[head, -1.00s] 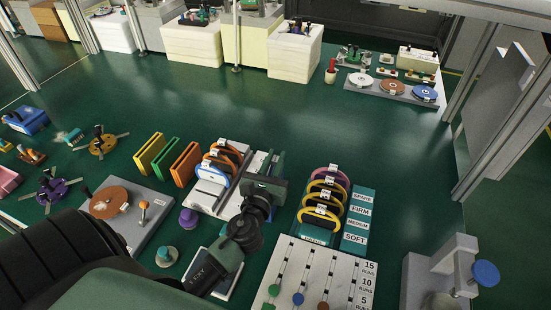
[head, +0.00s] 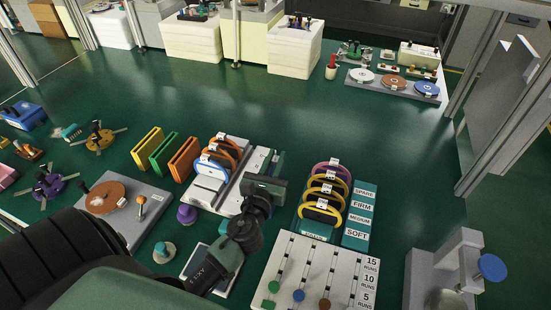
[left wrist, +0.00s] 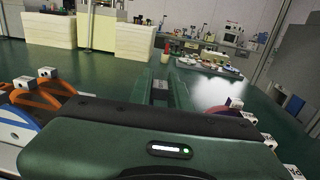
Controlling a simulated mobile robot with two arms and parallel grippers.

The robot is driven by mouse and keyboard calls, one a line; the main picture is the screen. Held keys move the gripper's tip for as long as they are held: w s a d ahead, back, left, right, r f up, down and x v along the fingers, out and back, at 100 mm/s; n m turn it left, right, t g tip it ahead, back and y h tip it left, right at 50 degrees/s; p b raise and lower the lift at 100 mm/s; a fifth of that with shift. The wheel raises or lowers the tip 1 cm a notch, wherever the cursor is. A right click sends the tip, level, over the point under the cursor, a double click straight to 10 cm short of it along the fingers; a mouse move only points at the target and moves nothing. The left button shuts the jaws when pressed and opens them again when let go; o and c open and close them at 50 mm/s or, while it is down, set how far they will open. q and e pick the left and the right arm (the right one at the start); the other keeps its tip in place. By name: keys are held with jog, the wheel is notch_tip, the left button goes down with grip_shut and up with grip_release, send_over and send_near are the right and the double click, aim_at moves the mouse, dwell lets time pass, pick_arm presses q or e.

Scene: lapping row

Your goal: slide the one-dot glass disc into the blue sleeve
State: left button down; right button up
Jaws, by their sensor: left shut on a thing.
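My left gripper (head: 272,165) is over the right side of a white rack (head: 233,200). In the left wrist view its two green fingers (left wrist: 166,88) stand close together. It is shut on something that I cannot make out. In the rack, to the left of the gripper, stand orange-rimmed pieces (head: 229,148) and a blue-rimmed one (head: 211,168), all with small white tags. Whether the blue-rimmed piece is the blue sleeve I cannot tell. I cannot pick out the one-dot glass disc or read any dots. My right gripper is not in view.
Yellow (head: 147,146), green (head: 164,152) and orange (head: 184,160) slabs stand left of the rack. A labelled teal holder (head: 356,232) with arched handles stands to the right. A slotted board (head: 335,265) lies in front.

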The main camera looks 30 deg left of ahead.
pick_arm(q)
jog(key=shift+f+b, duration=1.9)
jog(key=shift+f, duration=0.2)
jog(key=c, duration=1.3)
grip_release()
jog(key=shift+o, duration=0.2)
jog(key=b+v, duration=0.1)
jog(key=v, duration=0.7)
jog(key=shift+b, duration=0.4)
jog(key=shift+w, duration=0.15)
